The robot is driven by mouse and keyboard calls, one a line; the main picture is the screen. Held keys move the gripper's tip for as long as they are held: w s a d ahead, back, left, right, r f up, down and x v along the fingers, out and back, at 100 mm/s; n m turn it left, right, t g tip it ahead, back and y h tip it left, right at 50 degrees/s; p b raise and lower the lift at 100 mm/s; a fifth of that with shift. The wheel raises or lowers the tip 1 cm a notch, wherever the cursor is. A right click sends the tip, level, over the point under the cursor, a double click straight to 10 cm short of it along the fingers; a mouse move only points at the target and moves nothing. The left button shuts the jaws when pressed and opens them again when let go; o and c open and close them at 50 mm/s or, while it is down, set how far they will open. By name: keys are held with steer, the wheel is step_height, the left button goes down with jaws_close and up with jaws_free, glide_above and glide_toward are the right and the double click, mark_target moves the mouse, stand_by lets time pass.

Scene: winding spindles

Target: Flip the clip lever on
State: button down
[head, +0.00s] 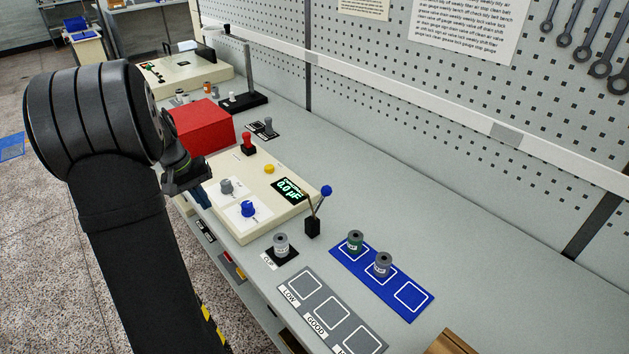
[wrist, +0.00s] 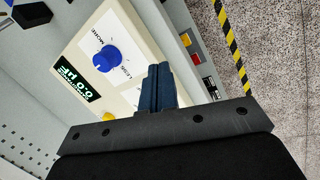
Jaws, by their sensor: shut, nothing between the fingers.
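A small lever with a blue ball tip (head: 326,191) rises from a black block (head: 312,228) on the bench, right of the cream instrument box. It leans to the right, with a thin second prong beside it. A grey spool (head: 281,245) sits on a dark pad next to a label (head: 269,262) that seems to read CLIP. My gripper (head: 201,196) is at the left edge of the instrument box, well left of the lever. In the wrist view its dark blue fingers (wrist: 160,86) are together and empty, beside the box's panel.
The instrument box (head: 275,205) carries a blue knob (head: 249,209), a grey knob, a yellow button and a display (head: 289,190) reading 0.0 µF. A red box (head: 200,126) stands behind. Two spools stand on a blue mat (head: 418,301); a grey tray (head: 307,290) lies in front.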

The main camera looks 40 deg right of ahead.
steer(key=s+d+r+g+h, duration=0.1)
steer(key=s+d+g+h, duration=0.2)
steer(key=d, duration=0.8)
steer(key=s+d+r+m+g+h, duration=0.1)
steer(key=s+d+r+g+h, duration=0.1)
steer(key=d, duration=0.9)
steer(key=s+g+h, duration=0.1)
steer(key=s+g, duration=0.1)
steer(key=g, duration=0.1)
steer(key=shift+s+d+r, duration=0.2)
steer(key=s+d+f, duration=0.2)
steer(key=s+d, duration=0.1)
steer(key=s, duration=0.5)
steer(key=shift+s, duration=0.35)
